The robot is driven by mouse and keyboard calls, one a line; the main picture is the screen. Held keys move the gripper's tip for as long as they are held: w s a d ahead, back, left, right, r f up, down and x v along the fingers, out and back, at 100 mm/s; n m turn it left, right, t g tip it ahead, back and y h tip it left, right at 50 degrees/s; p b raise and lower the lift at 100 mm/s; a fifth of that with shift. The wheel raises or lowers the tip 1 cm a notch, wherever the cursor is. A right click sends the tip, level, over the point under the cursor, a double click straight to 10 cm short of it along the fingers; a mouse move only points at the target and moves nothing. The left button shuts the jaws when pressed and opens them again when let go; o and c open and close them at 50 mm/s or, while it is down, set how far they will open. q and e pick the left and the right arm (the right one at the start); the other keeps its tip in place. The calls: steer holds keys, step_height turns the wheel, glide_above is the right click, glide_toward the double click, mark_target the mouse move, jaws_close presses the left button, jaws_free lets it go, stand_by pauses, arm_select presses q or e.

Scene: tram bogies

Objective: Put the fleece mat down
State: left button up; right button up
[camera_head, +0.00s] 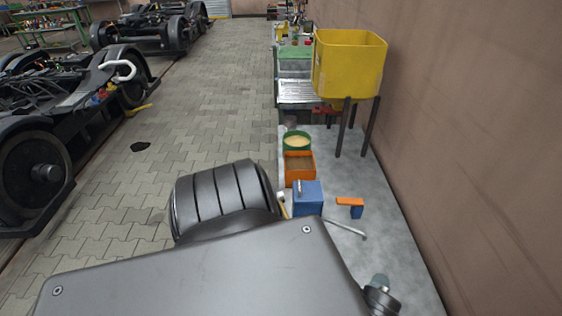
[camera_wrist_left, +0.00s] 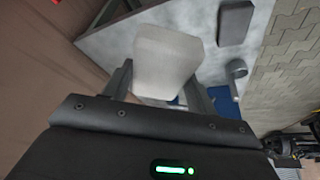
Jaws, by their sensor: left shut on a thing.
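In the left wrist view, my left gripper (camera_wrist_left: 160,92) is shut on a pale grey, soft-cornered slab, which I take to be the fleece mat (camera_wrist_left: 166,55). The slab sticks out beyond the fingers, above a grey floor area (camera_wrist_left: 190,18). I cannot tell whether it touches anything below. Its lower end is partly hidden behind the gripper body. Neither the mat nor the left gripper can be made out in the head view. My right gripper is not in view.
A yellow bin (camera_head: 348,65) stands on dark legs by the wall. A green tub (camera_head: 296,141), an orange box (camera_head: 299,167), a blue box (camera_head: 308,198) and an orange-and-blue item (camera_head: 350,204) lie along the grey strip. Paving at left is mostly clear, beside dark bogies (camera_head: 60,100).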

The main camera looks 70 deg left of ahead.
arm_select(q)
steer(key=r+m, duration=0.1)
steer(key=m, duration=0.1)
steer(key=r+m+h, duration=0.1)
steer(key=r+m, duration=0.1)
steer(key=w+r+m+t+h, duration=0.1)
steer(key=r, duration=0.1)
steer(key=shift+w+a+m, duration=0.1)
steer(key=shift+a+m, duration=0.1)
steer(key=shift+m, duration=0.2)
steer(key=shift+w+a+r+m+h, duration=0.15)
steer(key=shift+r+m+h, duration=0.25)
steer(key=shift+r+m, duration=0.45)
steer(key=shift+f, duration=0.1)
